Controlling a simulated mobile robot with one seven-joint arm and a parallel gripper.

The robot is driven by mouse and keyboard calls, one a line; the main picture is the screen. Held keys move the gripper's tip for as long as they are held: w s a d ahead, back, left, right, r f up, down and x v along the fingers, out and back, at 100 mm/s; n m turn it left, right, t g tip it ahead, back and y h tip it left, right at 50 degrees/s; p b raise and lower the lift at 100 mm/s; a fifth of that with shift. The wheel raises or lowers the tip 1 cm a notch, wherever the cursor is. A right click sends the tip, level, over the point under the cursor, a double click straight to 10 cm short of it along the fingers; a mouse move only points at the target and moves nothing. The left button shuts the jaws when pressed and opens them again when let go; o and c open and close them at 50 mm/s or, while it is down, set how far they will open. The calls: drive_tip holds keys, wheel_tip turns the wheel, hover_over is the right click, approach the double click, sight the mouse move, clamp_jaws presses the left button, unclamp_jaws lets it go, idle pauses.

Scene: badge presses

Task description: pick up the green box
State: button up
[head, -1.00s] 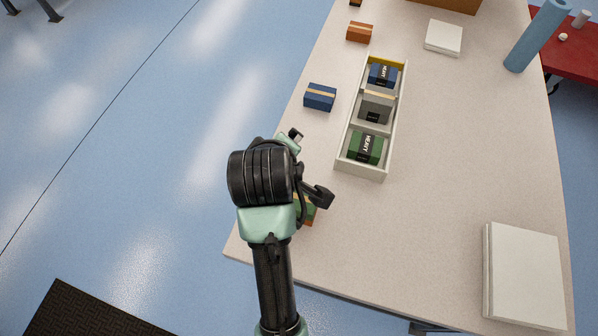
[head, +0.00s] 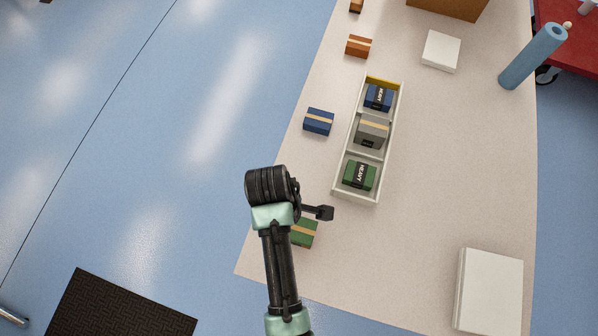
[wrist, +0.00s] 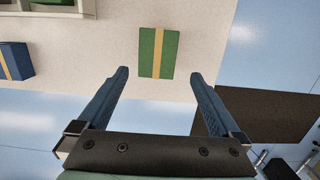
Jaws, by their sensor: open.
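A green box with a tan stripe (head: 304,233) lies on the table near its front left edge, partly hidden by my arm in the head view. In the wrist view the green box (wrist: 158,53) shows whole, ahead of and between the fingertips, not touching them. My gripper (wrist: 158,82) is open and empty, its two fingers spread wider than the box. In the head view my arm's black wrist hides most of the gripper. Another green box, with a black HEAVY label (head: 360,175), sits in the nearest compartment of the white tray (head: 340,190).
The tray also holds a grey box (head: 372,130) and a blue HEAVY box (head: 378,97). A blue box (head: 319,121) and an orange box (head: 358,46) lie left of the tray. A white stack (head: 490,290) lies at the front right. The table between is clear.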

sight(299, 229)
drive_tip(key=f, duration=0.3)
drive_tip(key=shift+w+d, duration=0.15)
drive_tip(key=shift+d, duration=0.05)
drive_tip(key=shift+d+f+p, duration=0.15)
drive_tip(key=shift+d+f, duration=0.1)
drive_tip(key=shift+f, duration=0.6)
drive_tip(key=shift+d+f+p, duration=0.15)
drive_tip(key=shift+d+f, duration=0.05)
drive_tip(key=shift+f, duration=0.6)
drive_tip(key=shift+d+f+p, duration=0.15)
drive_tip(key=shift+d+f, duration=0.1)
drive_tip(key=shift+f, duration=0.6)
drive_tip(key=shift+s, duration=0.2)
drive_tip(key=c, duration=1.3)
drive_tip(key=shift+r, duration=0.15)
